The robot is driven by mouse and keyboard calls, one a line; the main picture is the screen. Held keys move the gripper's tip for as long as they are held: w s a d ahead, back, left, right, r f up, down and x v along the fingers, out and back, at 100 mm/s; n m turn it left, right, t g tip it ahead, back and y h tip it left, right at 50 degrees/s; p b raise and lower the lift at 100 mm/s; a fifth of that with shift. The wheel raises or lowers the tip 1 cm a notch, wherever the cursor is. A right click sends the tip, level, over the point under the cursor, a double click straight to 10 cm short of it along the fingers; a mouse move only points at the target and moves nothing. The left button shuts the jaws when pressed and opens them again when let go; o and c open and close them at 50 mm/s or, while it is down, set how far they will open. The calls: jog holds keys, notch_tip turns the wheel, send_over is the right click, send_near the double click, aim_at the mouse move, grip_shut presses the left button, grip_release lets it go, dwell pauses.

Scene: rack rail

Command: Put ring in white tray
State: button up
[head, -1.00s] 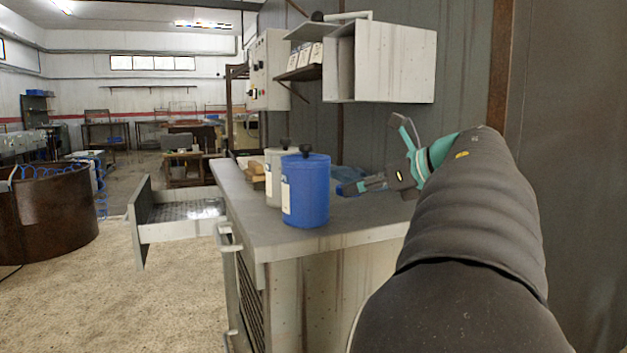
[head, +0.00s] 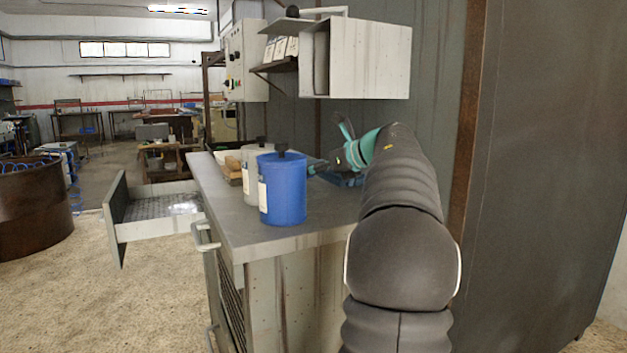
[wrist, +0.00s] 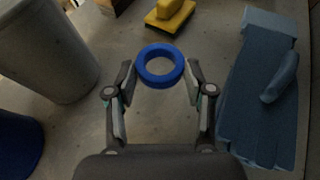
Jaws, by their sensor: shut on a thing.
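My gripper (wrist: 160,76) is shut on a blue ring (wrist: 160,49), which sits between its fingertips in the wrist view. The grey counter top lies below it. In the head view my gripper (head: 322,167) is over the counter, behind the blue canister, and the ring cannot be made out there. A small pale thing (head: 221,155) at the far left end of the counter may be the white tray; it is partly hidden and too small to be sure.
A blue canister (head: 283,190) and a grey canister (head: 250,178) stand on the counter (head: 222,207). A wooden block (head: 232,164) lies behind them. In the wrist view a yellow object (wrist: 169,14) and a blue glove (wrist: 258,95) lie nearby. An open drawer (head: 160,229) juts out left.

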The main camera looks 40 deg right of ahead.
aim_at(314, 189)
jog(key=shift+f, duration=1.35)
jog(key=shift+f, duration=0.1)
jog(key=shift+f+b, duration=0.1)
jog(key=shift+b, duration=0.2)
jog(key=o, duration=1.2)
jog(key=shift+c, duration=0.2)
